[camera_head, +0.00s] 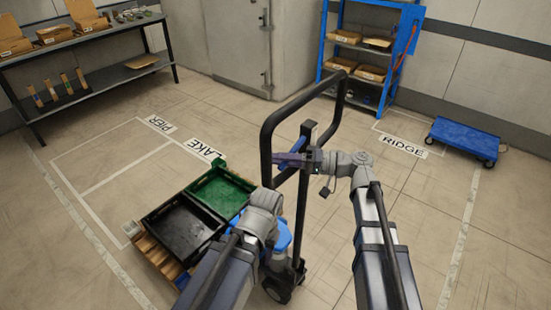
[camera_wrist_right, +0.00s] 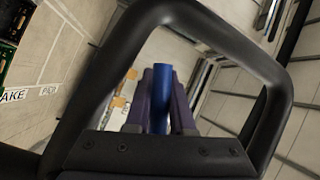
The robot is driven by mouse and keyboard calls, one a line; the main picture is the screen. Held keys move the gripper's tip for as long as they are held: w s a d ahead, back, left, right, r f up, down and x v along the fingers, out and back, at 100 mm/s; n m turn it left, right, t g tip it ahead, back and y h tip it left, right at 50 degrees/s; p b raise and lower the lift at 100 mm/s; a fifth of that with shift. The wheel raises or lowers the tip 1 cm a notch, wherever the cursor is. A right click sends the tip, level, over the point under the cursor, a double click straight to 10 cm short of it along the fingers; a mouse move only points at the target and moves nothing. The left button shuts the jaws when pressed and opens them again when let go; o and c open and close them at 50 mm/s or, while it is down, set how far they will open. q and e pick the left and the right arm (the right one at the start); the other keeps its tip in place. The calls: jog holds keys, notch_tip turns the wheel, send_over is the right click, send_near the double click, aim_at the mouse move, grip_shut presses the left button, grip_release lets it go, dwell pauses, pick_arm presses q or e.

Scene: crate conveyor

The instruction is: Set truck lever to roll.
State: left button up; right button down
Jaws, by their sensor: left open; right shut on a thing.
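The truck's black loop handle (camera_head: 270,125) stands upright in the middle of the head view. My right gripper (camera_head: 290,158) reaches in from the right at the handle post. In the right wrist view its purple jaws (camera_wrist_right: 178,104) are closed around the blue lever (camera_wrist_right: 160,100), inside the handle loop (camera_wrist_right: 265,65). The lever's setting cannot be read. My left gripper (camera_head: 265,203) is beside the handle's lower left, over the truck's blue body (camera_head: 283,234); its jaws are open but mostly hidden by its wrist.
A black crate (camera_head: 150,217) and a green crate (camera_head: 246,185) sit on a wooden pallet (camera_head: 150,248) left of the truck. A blue platform cart (camera_head: 463,136) stands far right. A blue shelf (camera_head: 322,60) and a dark rack (camera_head: 100,87) stand behind. Open floor lies left and right.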

notch_tip(320, 180, up, 4)
jog(key=m+y, duration=0.1)
jog(key=m, duration=0.2)
jog(key=shift+s+a+f+m+t+y, duration=0.15)
jog(key=shift+m+t+y, duration=0.15)
jog(key=shift+m+y, duration=0.1)
jog(key=c, duration=1.1)
grip_release()
jog(key=shift+o, duration=0.2)
jog(key=b+v, duration=0.1)
jog(key=v, duration=0.7)
